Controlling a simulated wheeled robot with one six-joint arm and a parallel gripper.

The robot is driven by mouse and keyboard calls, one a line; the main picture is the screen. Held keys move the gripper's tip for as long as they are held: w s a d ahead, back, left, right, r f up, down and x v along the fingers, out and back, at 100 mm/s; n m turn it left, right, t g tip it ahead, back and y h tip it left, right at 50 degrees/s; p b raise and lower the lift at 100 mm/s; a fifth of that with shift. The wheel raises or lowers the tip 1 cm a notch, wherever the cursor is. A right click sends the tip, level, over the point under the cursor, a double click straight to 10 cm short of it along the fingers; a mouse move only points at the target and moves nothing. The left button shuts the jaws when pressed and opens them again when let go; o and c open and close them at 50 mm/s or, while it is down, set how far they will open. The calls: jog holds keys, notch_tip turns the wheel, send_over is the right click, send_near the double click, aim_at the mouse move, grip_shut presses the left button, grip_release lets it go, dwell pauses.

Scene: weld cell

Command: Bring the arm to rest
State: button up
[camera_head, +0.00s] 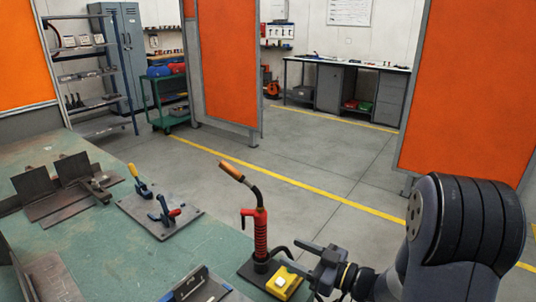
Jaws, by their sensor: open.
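My arm (445,240) comes in from the lower right, its dark links bent above the bench's right side. My gripper (295,256) points left at the bench's right edge, with its fingers apart. I see nothing held between them. A red welding torch (261,232) with a copper-coloured nozzle stands upright on a dark base just left of the fingers. A yellow block with a pale button (283,281) sits on that base, close below the fingers. I cannot tell whether the fingers touch either one.
The green bench (120,243) holds a plate with toggle clamps (160,214), steel angle pieces (58,187) and a dark metal piece (197,288) at the front. Orange screens (465,85) stand behind. The grey floor (290,160) between bench and far workbench (345,85) is clear.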

aim_at(266, 237)
jog(key=x, duration=1.1)
jog(key=shift+f+p, duration=0.1)
jog(key=shift+p, duration=0.2)
jog(key=shift+d+r+p, duration=0.1)
jog(key=shift+r+p, duration=0.3)
jog(key=shift+r, duration=0.1)
jog(key=shift+f, duration=0.1)
